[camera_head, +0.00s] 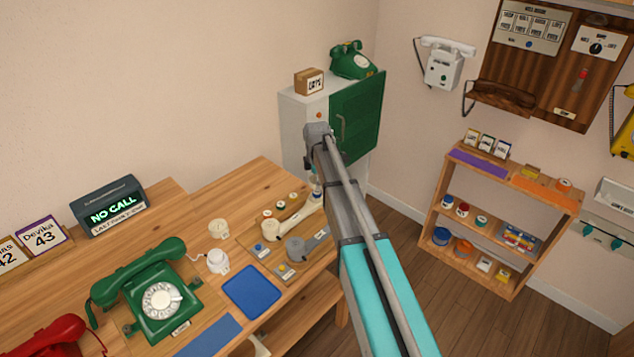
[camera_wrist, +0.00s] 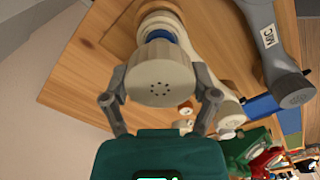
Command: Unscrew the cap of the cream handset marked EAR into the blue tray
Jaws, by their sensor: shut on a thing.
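The cream handset (camera_head: 292,217) lies on a wooden board on the bench, its far end close to my gripper. In the wrist view a round cream cap (camera_wrist: 160,80) with small holes sits between the fingers of my gripper (camera_wrist: 162,97), which is shut on it. A blue band (camera_wrist: 160,36) shows between the cap and the cream handset end (camera_wrist: 160,15); whether the threads still engage cannot be told. I cannot read an EAR mark. The blue tray (camera_head: 252,290) lies flat and empty on the bench. The head view mostly hides my gripper behind my arm.
A grey handset (camera_head: 308,244) lies beside the cream one; its MIC label shows in the wrist view (camera_wrist: 268,38). A grey-green cabinet (camera_head: 300,125) stands behind.

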